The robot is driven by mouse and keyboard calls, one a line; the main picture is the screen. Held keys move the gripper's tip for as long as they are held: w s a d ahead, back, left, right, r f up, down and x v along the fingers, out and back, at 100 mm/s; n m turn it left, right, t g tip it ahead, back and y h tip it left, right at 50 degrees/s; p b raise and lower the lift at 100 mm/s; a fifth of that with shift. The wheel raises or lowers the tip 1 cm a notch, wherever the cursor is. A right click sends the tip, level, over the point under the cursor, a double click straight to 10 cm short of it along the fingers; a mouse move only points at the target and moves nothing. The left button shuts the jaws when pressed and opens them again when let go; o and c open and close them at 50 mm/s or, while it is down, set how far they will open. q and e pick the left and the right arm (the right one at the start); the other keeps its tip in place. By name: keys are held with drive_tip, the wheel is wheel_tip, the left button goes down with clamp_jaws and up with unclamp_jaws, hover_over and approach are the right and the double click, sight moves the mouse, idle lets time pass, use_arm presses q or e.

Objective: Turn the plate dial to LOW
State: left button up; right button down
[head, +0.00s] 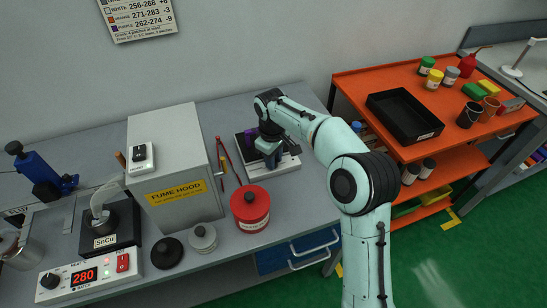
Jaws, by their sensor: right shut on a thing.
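The hot plate (75,268) stands at the lower left, its front facing me. Its black dial (49,281) is at the left of the front panel, next to a red display (84,275) reading 280 and a red switch (123,262). The dial's pointer is too small to read. A dark pot marked SnCu (116,236) sits on the plate. My left gripper is out of view.
A grey fume hood (172,140) stands between the hot plate and my right gripper. A red canister (250,205), a grey lidded jar (202,236) and a black knobbed lid (167,252) stand along the front. An orange cart (365,88) is at the right.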

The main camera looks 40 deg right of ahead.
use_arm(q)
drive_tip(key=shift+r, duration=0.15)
use_arm(e)
drive_tip(key=m+p, duration=0.2)
drive_tip(key=m, duration=0.2)
drive_tip(key=shift+r, duration=0.15)
drive_tip(key=m+p, duration=0.2)
drive_tip(key=m, duration=0.2)
drive_tip(key=shift+w, duration=0.1)
drive_tip(key=m+p, duration=0.2)
drive_tip(key=m, duration=0.3)
drive_tip(key=shift+g, duration=0.3)
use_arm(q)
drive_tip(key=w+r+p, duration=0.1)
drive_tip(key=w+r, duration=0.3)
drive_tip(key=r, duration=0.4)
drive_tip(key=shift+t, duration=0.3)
use_arm(e)
drive_tip(key=shift+d+m, duration=0.1)
drive_tip(key=shift+m, duration=2.2)
drive_tip(key=c, duration=0.9)
unclamp_jaws()
